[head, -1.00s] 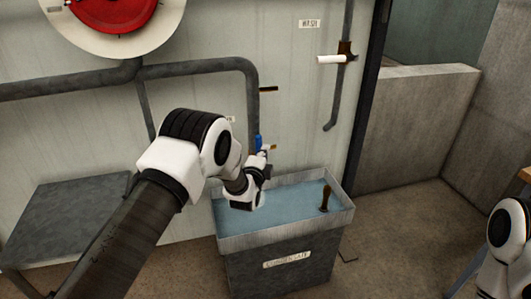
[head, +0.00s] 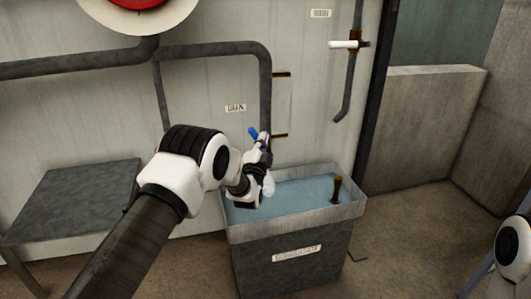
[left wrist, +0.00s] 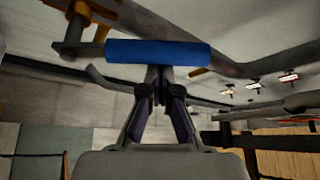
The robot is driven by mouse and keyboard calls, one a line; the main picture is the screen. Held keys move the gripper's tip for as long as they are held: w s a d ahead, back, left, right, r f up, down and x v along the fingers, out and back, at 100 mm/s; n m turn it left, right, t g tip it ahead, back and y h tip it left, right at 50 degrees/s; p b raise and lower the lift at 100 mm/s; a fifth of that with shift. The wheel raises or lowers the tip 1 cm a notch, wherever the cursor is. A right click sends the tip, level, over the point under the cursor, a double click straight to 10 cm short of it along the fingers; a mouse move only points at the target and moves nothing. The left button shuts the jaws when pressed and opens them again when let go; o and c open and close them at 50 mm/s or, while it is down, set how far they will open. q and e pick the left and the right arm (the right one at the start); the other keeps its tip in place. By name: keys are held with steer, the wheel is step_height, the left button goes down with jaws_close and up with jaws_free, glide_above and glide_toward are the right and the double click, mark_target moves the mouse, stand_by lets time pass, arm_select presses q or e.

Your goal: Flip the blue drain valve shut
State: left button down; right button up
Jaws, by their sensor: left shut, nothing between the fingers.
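The blue drain valve handle (head: 253,132) is on the grey pipe beside the label reading DRAIN (head: 235,108). It tilts up and to the left, away from the pipe's line. My left gripper (head: 264,142) is at the valve, close to the handle, and partly hides the valve body. In the left wrist view the blue handle (left wrist: 158,53) lies crosswise just beyond the tips of my left gripper (left wrist: 160,76). The fingers are shut with nothing between them; I cannot tell whether they touch the handle. My right gripper is out of view.
A grey tank (head: 290,225) of bluish liquid stands below the valve, with a brown-handled thing (head: 337,188) in it. A white lever (head: 344,44) is on the pipe at the upper right. A dark table (head: 75,200) stands at the left.

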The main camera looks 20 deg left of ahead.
arm_select(q)
steer(key=s+a+f+n+y+b, duration=0.2)
steer(key=a+f+n+y+b, duration=0.2)
steer(key=n+y+b, duration=0.5)
step_height(320, 180, down, 2)
steer(key=n, duration=0.6)
steer(key=shift+s+f+n, duration=0.25)
steer(key=shift+s+n, duration=0.05)
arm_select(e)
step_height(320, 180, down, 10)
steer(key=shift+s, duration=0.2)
arm_select(q)
steer(key=shift+f, duration=0.1)
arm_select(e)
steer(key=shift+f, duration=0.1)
